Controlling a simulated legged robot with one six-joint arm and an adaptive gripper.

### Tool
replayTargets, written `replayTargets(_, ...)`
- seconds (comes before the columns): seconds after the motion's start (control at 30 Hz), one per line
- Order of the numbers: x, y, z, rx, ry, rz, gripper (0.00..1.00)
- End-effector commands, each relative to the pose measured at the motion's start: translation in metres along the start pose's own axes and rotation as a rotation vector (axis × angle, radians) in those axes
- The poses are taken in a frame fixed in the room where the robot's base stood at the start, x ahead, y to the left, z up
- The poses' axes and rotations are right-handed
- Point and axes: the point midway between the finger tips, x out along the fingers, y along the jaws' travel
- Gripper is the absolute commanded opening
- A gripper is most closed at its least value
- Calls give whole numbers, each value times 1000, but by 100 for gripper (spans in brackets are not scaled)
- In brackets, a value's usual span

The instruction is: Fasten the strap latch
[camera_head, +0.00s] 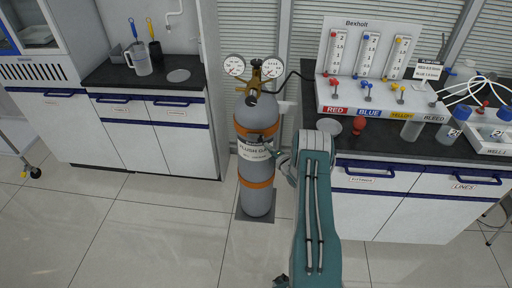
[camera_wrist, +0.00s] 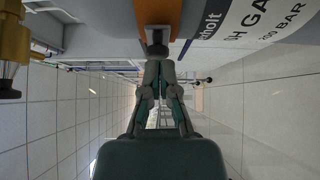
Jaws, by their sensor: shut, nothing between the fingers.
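A grey gas cylinder (camera_head: 257,180) stands upright with a white label and two orange straps. The upper strap (camera_head: 257,131) is partly in front of my arm's reach; the lower strap (camera_head: 257,183) runs below the label. In the wrist view an orange strap (camera_wrist: 180,14) crosses the cylinder beside the label (camera_wrist: 245,22). A small dark latch piece (camera_wrist: 157,42) sits on it, just beyond my fingertips. My gripper (camera_wrist: 160,68) is shut and empty; I cannot tell whether it touches the latch. In the head view my arm partly hides the gripper at the cylinder's right side.
A brass valve with two gauges (camera_head: 257,72) tops the cylinder. Another cabinet (camera_head: 150,130) stands left. The tiled floor (camera_head: 150,235) in front is clear.

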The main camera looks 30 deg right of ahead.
Motion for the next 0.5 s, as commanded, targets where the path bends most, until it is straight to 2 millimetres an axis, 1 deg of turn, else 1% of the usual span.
replayTargets(0.03,-10,-1,-1,2,0,-4,0)
replayTargets(0.1,-23,-1,-2,1,1,-4,0)
replayTargets(0.23,-41,-2,-5,1,6,-5,0)
replayTargets(0.33,-49,-1,-6,-1,8,-4,0)
replayTargets(0.5,-52,-2,-7,0,11,-4,0)
